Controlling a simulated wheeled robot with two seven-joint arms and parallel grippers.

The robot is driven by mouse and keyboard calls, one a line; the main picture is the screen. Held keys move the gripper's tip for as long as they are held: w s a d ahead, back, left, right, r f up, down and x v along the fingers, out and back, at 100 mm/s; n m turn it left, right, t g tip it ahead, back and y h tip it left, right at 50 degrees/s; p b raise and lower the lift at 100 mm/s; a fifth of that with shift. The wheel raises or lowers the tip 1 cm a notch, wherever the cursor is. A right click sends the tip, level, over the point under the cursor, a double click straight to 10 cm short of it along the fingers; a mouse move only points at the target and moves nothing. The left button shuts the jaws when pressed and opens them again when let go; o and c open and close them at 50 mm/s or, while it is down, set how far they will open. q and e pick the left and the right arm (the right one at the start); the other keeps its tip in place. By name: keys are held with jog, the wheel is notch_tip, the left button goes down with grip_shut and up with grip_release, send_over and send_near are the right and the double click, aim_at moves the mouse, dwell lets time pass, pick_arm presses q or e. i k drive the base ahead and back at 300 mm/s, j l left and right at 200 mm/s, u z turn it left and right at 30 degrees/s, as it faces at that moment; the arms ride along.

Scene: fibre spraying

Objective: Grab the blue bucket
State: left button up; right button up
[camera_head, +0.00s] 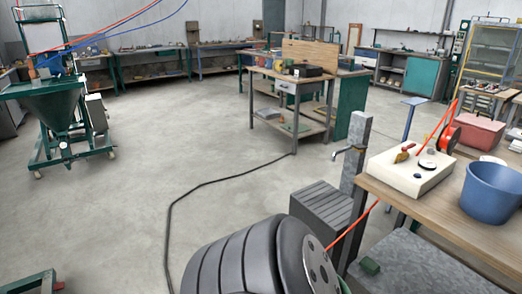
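The blue bucket (490,192) stands upright on the wooden workbench (440,208) at the right of the head view. Its right edge is close to the picture's border. Its open top faces up, and I see no handle clearly. Neither my left nor my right gripper shows in this view.
A grey post with a tap (352,150) and a ribbed dark drum (250,258) stand before the bench. A black cable (190,190) crosses the open floor.

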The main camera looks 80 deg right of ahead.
aim_at(492, 191)
jog(key=z, duration=4.3)
